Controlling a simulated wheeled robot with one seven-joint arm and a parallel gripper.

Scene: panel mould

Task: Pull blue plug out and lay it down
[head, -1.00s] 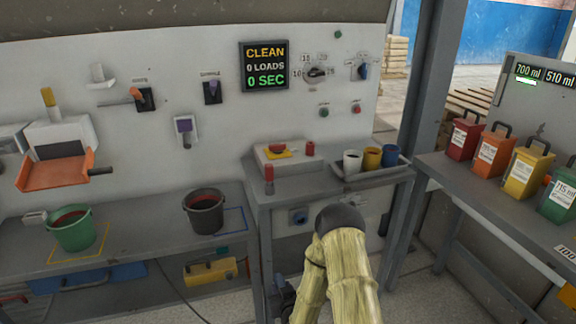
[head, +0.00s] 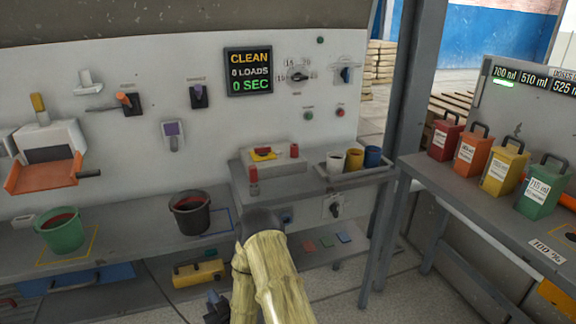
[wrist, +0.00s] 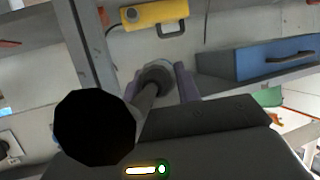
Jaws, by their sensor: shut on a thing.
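My gripper (wrist: 157,84) is shut on a plug-like piece, taken as the blue plug (wrist: 156,74). In the wrist view it looks grey and shaded, with its round end between the two fingers. A dark stem and a large black disc are beside it, nearer the camera. In the head view my gripper (head: 215,306) is low, left of my forearm, clear of the panel and partly hidden; what it holds is not clear there. A blue round fitting (head: 286,217) shows on the panel below the middle bench, partly behind my arm.
A green bucket (head: 62,236) and a black bucket (head: 190,220) stand on the left bench. A yellow case (head: 198,273) lies on its lower shelf. The middle bench (head: 310,185) holds cups and a red-topped box. Coloured canisters stand on the right bench (head: 470,195).

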